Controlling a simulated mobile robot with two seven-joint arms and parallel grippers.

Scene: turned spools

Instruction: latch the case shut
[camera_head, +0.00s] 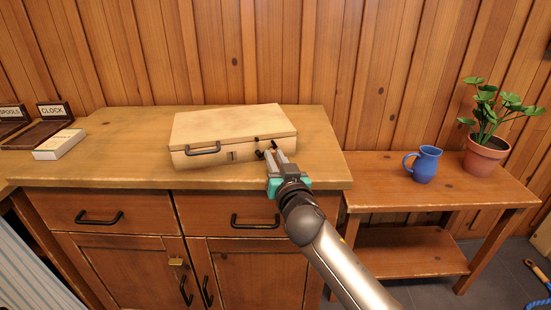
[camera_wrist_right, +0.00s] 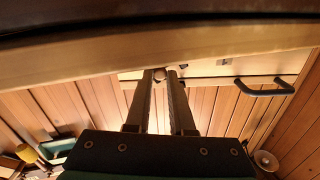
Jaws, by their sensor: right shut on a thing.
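The pale wooden case (camera_head: 225,125) lies on the cabinet top with its lid down; a seam runs along its front. A black carry handle (camera_head: 203,150) is on its front left, and also shows in the right wrist view (camera_wrist_right: 266,90). Small dark latch parts (camera_head: 260,154) are at the front right of the case, partly hidden by my gripper. My right gripper (camera_head: 275,158) is at that front right part. In the right wrist view its fingers (camera_wrist_right: 164,82) are shut on a small round latch knob (camera_wrist_right: 160,73). My left gripper is not in view.
The cabinet top (camera_head: 130,130) is clear left of the case, up to a white box (camera_head: 60,145) and label stands. A lower side table at right holds a blue jug (camera_head: 424,164) and a potted plant (camera_head: 486,155). Drawer handles stick out below the front edge.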

